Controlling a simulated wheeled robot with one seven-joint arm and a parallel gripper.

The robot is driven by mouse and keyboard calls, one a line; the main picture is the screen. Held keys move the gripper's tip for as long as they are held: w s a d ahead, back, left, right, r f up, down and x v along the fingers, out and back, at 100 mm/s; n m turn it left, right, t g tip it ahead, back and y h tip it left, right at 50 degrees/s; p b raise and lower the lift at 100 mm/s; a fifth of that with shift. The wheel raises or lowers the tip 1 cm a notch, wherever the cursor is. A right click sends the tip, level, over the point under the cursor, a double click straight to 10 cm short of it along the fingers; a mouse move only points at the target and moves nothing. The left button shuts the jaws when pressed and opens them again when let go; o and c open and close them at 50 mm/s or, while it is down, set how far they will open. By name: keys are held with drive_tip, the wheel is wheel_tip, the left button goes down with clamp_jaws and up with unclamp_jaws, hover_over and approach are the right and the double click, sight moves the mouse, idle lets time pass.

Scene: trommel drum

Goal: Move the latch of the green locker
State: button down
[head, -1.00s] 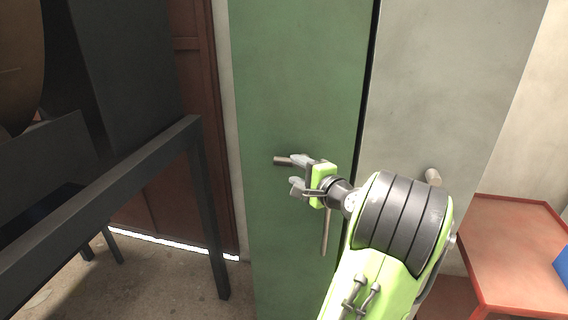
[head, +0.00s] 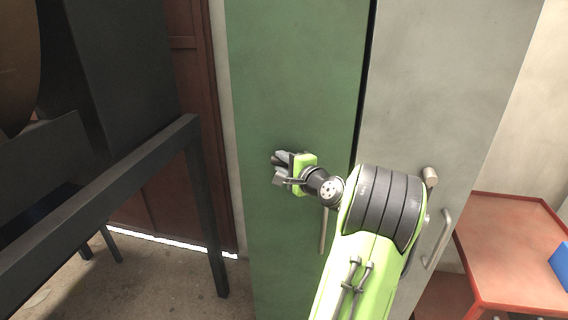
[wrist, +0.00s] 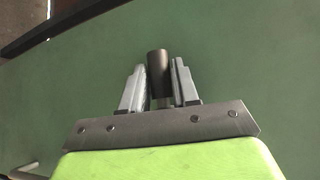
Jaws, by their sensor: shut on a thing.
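The green locker (head: 290,90) stands upright in the middle of the head view, its door shut. Its latch is a short dark cylindrical knob; in the wrist view the latch (wrist: 158,66) sits between the two grey fingers. My gripper (head: 279,170) is at the locker door, shut on the latch; it also fills the lower part of the wrist view (wrist: 159,85). In the head view the fingers hide most of the latch. The locker's vertical bar handle (head: 323,232) is below and to the right of my gripper, partly behind my arm.
A grey locker (head: 440,90) with its own latch knob (head: 430,177) and bar handle (head: 438,240) adjoins on the right. A red table (head: 510,250) with a blue object (head: 562,262) is at far right. A dark metal frame (head: 120,180) stands at left, with floor between.

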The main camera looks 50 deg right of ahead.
idle(0.4)
drive_tip(key=n+g+p, duration=0.1)
drive_tip(key=f+n+g+p, duration=0.1)
drive_tip(key=g, duration=0.1)
drive_tip(key=shift+p, duration=0.4)
drive_tip(key=shift+s+d+f+n+g+h, duration=0.2)
drive_tip(key=shift+s+f+n+g+h, duration=0.35)
drive_tip(key=shift+n+g, duration=0.85)
drive_tip(key=shift+s+d+f+n+g+h, duration=0.25)
drive_tip(key=shift+s+f+n+g+h, duration=0.35)
drive_tip(key=shift+g, duration=1.55)
drive_tip(key=shift+s+d+f+n+g+h, duration=0.2)
drive_tip(key=shift+s+f+n+g+h, duration=0.25)
drive_tip(key=shift+n+g, duration=1)
drive_tip(key=shift+s+m+g, duration=0.2)
drive_tip(key=shift+m+g, duration=0.1)
drive_tip(key=shift+m, duration=0.05)
drive_tip(key=c, duration=0.9)
unclamp_jaws()
